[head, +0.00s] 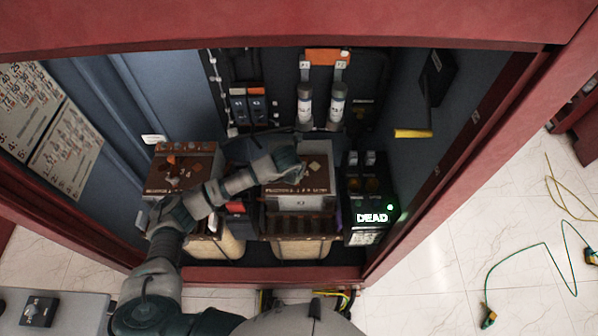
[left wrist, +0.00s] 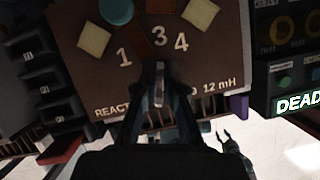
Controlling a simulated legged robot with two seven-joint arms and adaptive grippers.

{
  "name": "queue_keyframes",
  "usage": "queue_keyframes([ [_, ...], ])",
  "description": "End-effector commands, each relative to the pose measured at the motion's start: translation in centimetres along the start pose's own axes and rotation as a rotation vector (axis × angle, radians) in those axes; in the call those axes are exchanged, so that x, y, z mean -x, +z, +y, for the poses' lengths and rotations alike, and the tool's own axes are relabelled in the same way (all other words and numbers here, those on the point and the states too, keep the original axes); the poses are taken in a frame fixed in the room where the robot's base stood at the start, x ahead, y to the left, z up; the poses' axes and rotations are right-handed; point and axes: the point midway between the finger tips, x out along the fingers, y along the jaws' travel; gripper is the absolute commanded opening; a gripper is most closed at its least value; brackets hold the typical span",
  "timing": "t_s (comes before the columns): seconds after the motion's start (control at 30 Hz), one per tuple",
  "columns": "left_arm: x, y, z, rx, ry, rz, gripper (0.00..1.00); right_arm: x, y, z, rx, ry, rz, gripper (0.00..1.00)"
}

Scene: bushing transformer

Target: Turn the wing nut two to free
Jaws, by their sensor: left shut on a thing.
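My left gripper (head: 289,162) reaches from the left over the brown top plate (head: 318,183) of the middle box. In the left wrist view, its narrow fingers (left wrist: 160,72) point at the spot between the numerals 1 and 3 on that plate (left wrist: 120,83). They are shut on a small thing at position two. The wing nut itself is hidden behind the fingers, so its angle cannot be told. A blue round piece and pale square pieces sit above the other numerals. My right gripper (left wrist: 224,138) shows small and low in the left wrist view, its fingers apart, away from the plate.
A second brown-topped box (head: 190,160) stands at left under my arm. A black unit (head: 370,185) with a lit DEAD sign stands close at right. Grey cylinders (head: 305,107) and a yellow bar (head: 413,133) are behind. Red cabinet walls frame the space.

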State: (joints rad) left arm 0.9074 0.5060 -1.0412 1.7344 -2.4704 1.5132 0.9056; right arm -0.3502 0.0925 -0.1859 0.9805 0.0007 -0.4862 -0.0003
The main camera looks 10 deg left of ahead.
Motion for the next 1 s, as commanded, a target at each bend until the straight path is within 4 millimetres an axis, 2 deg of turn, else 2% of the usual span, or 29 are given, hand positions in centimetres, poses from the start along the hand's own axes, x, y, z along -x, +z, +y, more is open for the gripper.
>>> queue_keyframes([
  [0.03, -1.0, -1.87, 0.13, 0.013, 0.023, 0.05, 0.0, -0.07, 0.02, -0.06, 0.0, -0.001, 0.0, 0.4],
  [0.33, -0.94, -1.83, -0.2, 0.087, 0.057, 0.048, 0.0, 0.11, 0.06, -0.6, -0.004, -0.007, -0.002, 0.4],
  [0.8, -0.86, -1.82, -0.53, 0.094, 0.061, 0.048, 0.0, 0.1, -0.22, -0.78, -0.007, -0.009, 0.001, 0.4],
  [0.83, -0.86, -1.82, -0.55, 0.094, 0.061, 0.048, 0.13, 0.1, -0.25, -0.76, -0.007, -0.009, 0.001, 0.4],
  [0.9, -0.86, -1.82, -0.57, 0.093, 0.062, 0.048, 0.31, 0.09, -0.39, -0.64, -0.006, -0.007, 0.004, 0.4],
  [1.0, -0.88, -1.72, -0.62, 0.094, 0.061, 0.046, 0.33, 0.09, -0.57, -0.34, -0.004, -0.004, 0.007, 0.4],
])
